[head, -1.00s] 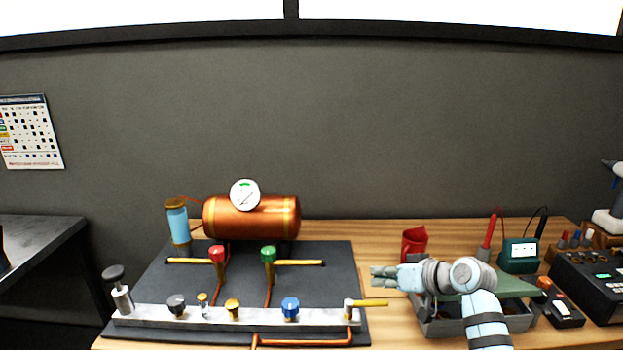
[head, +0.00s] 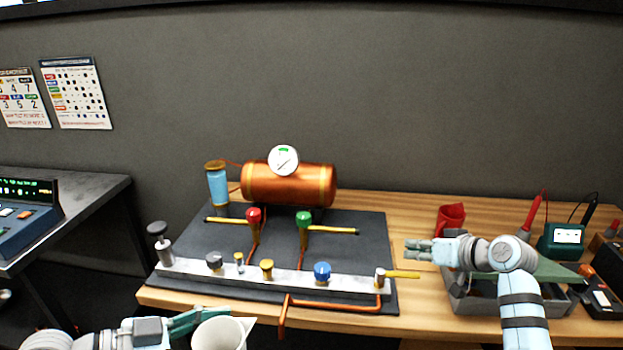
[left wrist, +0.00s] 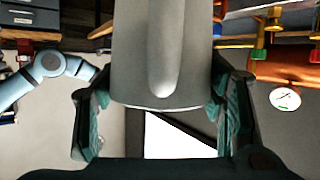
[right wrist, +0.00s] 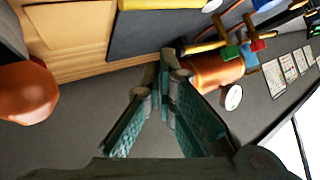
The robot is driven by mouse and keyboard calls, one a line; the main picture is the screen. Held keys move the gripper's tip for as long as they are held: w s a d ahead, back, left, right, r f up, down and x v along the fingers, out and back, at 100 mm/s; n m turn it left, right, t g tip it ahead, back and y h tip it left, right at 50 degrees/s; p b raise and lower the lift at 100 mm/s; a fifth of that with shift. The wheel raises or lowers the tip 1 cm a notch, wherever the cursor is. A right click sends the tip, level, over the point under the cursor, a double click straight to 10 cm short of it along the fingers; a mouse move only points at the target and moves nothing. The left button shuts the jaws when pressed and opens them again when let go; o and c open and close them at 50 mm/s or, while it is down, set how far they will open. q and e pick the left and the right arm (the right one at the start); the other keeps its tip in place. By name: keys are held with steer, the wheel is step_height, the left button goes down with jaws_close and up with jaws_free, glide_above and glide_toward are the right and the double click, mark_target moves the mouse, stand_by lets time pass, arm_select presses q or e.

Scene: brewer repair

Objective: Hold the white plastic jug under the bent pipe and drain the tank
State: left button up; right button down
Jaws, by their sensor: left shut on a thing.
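The white jug (head: 222,335) is at the bottom edge of the head view, below and left of the bent pipe (head: 283,315), apart from it. My left gripper (head: 192,322) is shut on the jug, which sits between both fingers in the left wrist view (left wrist: 165,60). The jug's lower part is cut off in the head view. The copper pipe runs along the front of the board and bends down over the table's front edge. The copper tank (head: 288,185) with a round gauge (head: 283,160) lies behind. My right gripper (head: 418,251) is empty, its fingertips together, above the table.
The metal manifold (head: 200,268) carries several knobs and a yellow lever (head: 403,274) at its right end. Red-knobbed (head: 254,215) and green-knobbed (head: 304,218) valves stand behind it. Floor space lies left of the table.

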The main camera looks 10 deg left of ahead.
arm_select(q)
steer(key=shift+d, duration=0.35)
steer(key=f, duration=0.2)
steer(key=d+f+n+t+y, duration=0.1)
steer(key=f, duration=0.2)
steer(key=w+d+f+n+t, duration=0.1)
steer(key=f, duration=0.1)
steer(key=shift+f+y, duration=0.35)
steer(key=shift+y, duration=0.05)
steer(key=s+d+f+m+g+h, duration=0.2)
steer(key=s+d+f, duration=0.15)
steer(key=f, duration=0.65)
steer(key=w, duration=1.3)
steer(key=shift+d, duration=0.25)
steer(key=shift+r, duration=0.1)
